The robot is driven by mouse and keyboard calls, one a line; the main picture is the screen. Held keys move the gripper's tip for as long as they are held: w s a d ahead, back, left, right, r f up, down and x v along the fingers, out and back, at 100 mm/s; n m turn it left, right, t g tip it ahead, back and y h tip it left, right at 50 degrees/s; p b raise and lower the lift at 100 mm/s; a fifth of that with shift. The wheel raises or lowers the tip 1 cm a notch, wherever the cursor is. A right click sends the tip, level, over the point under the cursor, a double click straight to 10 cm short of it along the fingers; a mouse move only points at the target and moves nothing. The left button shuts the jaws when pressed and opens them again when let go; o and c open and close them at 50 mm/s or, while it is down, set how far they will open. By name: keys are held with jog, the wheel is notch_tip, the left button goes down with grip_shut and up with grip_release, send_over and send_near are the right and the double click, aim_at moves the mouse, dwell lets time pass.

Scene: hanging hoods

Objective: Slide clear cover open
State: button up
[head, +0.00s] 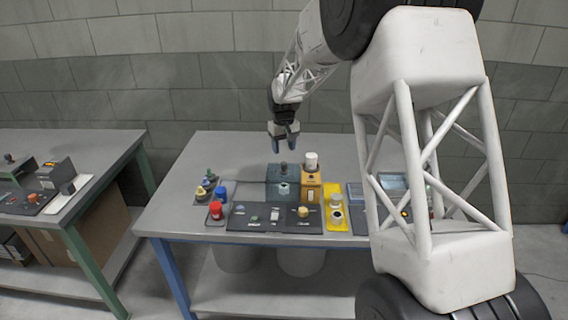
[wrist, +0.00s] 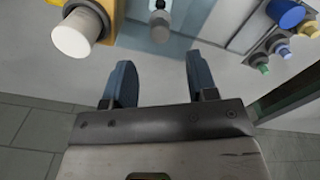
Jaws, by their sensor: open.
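A teal, box-like unit (head: 282,182) with a dark knob on top stands near the middle of the table. Another pale, glassy teal box (head: 393,182) is partly hidden behind my arm at the right. I cannot tell for sure which of them is the clear cover. My gripper (head: 284,140) hangs above and behind the teal unit, apart from it. In the wrist view its two blue fingers (wrist: 160,75) are spread with nothing between them.
An orange box with a white cylinder (head: 311,162) stands right beside the teal unit. Coloured knobs (head: 209,186) are at the left, and a dark panel (head: 255,225) is in front. A yellow plate (head: 339,190) lies to the right. The table's back strip (head: 225,145) is clear.

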aim_at(284, 163)
jog(key=shift+f, duration=3.5)
grip_shut()
